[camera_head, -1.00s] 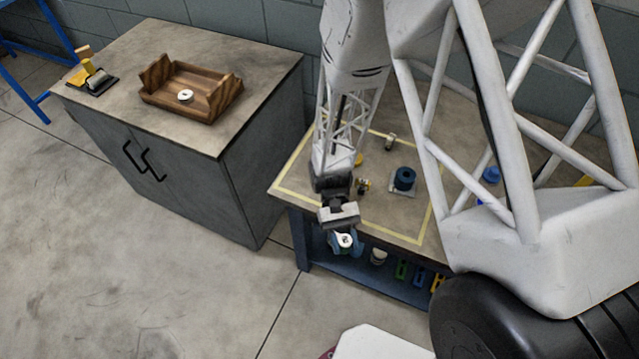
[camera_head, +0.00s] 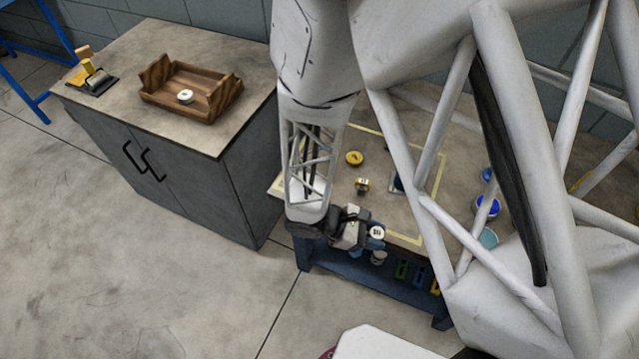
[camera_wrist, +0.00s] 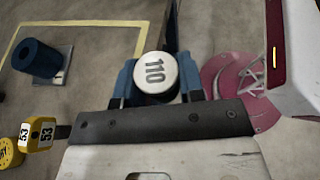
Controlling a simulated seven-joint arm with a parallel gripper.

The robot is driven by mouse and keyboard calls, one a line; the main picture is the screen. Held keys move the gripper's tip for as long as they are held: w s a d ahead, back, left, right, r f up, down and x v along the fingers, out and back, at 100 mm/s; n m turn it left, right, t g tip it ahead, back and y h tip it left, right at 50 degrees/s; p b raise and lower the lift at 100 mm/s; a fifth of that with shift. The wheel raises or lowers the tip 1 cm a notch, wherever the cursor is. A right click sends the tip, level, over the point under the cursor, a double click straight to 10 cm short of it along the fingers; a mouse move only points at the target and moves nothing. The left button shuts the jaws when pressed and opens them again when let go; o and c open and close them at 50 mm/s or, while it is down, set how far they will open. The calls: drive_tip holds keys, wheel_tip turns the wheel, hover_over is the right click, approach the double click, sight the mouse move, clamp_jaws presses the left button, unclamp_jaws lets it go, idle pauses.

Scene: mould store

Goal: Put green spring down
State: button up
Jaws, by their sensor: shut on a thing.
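My gripper (camera_head: 376,237) is at the front edge of the workbench (camera_head: 408,217). In the wrist view its blue fingers (camera_wrist: 155,85) are shut on a round piece (camera_wrist: 155,73) with a white top marked 110. This piece also shows in the head view (camera_head: 377,232).
On the bench are a yellow disc (camera_head: 354,158), a small piece marked 53 (camera_head: 362,184) and a blue cylinder (camera_wrist: 37,58) on a plate. Green (camera_head: 401,270) and blue items stand on the lower shelf. A wooden tray (camera_head: 222,98) with a white disc sits on the left cabinet.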

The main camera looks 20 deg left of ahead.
drive_tip(key=n+t, duration=0.1)
drive_tip(key=n+t+y, duration=0.1)
drive_tip(key=w+a+n+t, duration=0.1)
drive_tip(key=shift+w+r+y, duration=0.1)
drive_tip(key=shift+r+y, duration=0.25)
drive_tip(key=shift+y, duration=0.05)
drive_tip(key=s+a+r+n+t+y, duration=0.1)
drive_tip(key=a+n+t+y, duration=0.5)
drive_tip(key=n+y, duration=0.5)
drive_tip(key=shift+a+r+n+t, duration=0.2)
drive_tip(key=shift+a+n+t, duration=0.2)
drive_tip(key=shift+a, duration=0.85)
drive_tip(key=w+a, duration=0.3)
drive_tip(key=w, duration=0.1)
drive_tip(key=w+a+f, duration=0.1)
drive_tip(key=w+a, duration=0.6)
drive_tip(key=shift+w+a+f, duration=0.25)
drive_tip(key=shift+w+a, duration=0.1)
drive_tip(key=shift+w, duration=0.05)
drive_tip(key=shift+f, duration=1.75)
drive_tip(key=shift+f, duration=0.1)
